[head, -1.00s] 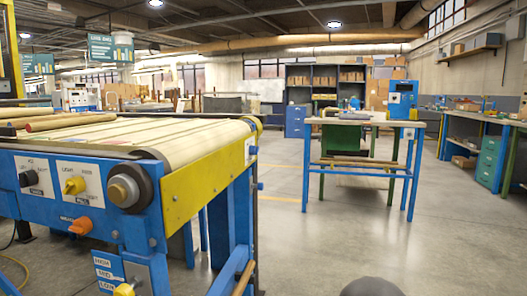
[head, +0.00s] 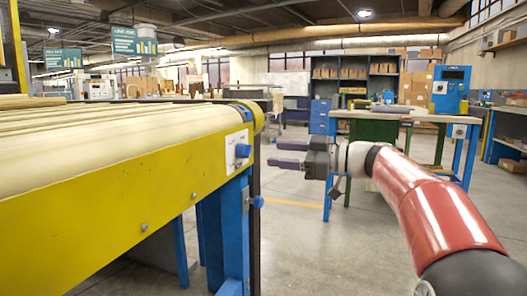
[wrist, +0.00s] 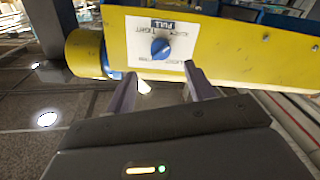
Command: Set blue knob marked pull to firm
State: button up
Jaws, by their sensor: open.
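The blue knob (wrist: 160,48) sits on a white plate (wrist: 148,60) on the yellow side of the conveyor. In the wrist view the plate's dark label appears upside down and reads PULL; the smaller position words are too blurred to read surely, and so is the knob's setting. In the wrist view my gripper's fingertips (wrist: 159,72) lie below the knob, one to each side.
The yellow conveyor rail (head: 130,215) fills the left side. A workbench (head: 390,113) with a blue machine (head: 451,90) stands behind my arm. Open floor lies between.

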aim_at(250, 151)
jog(key=p+x, duration=0.1)
jog(key=x, duration=0.6)
jog(key=shift+a, duration=0.4)
jog(key=shift+c, duration=0.4)
jog(key=c, duration=0.9)
